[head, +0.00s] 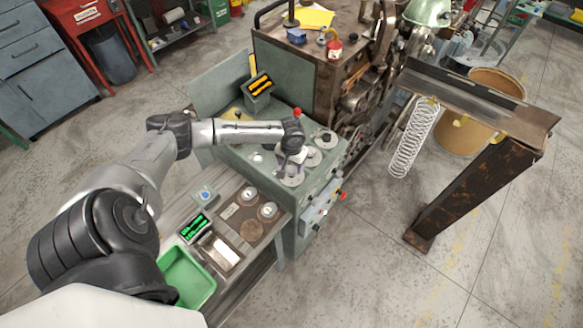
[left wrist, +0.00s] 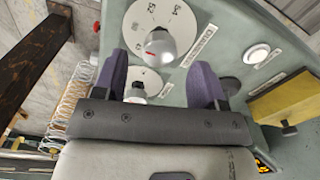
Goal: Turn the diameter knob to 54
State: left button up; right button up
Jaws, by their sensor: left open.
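The diameter knob (left wrist: 156,42) is a rounded grey-white knob with a red mark, on a round white dial (left wrist: 138,18) bearing the numbers 62 and 54. A label that seems to read "Diameter" lies beside it. My left gripper (left wrist: 158,68) is open, its two purple fingers apart with the knob in the gap beyond their tips. Contact cannot be told. In the head view my left gripper (head: 290,163) is over the nearest dial (head: 291,180) on the green panel, hiding most of its knob. The red mark's exact reading is unclear. My right gripper is not in view.
A second knob (left wrist: 138,88) sits close by, partly behind the gripper. Another dial (head: 326,140) is farther along the panel. A white button (left wrist: 257,53) is at one side. A display (head: 258,85) with orange digits stands behind; a coiled spring (head: 413,140) hangs at right.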

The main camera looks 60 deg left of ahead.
aim_at(291, 169)
pick_arm(q)
jog(key=shift+f, duration=1.6)
jog(key=shift+c, duration=0.5)
jog(key=c, duration=0.8)
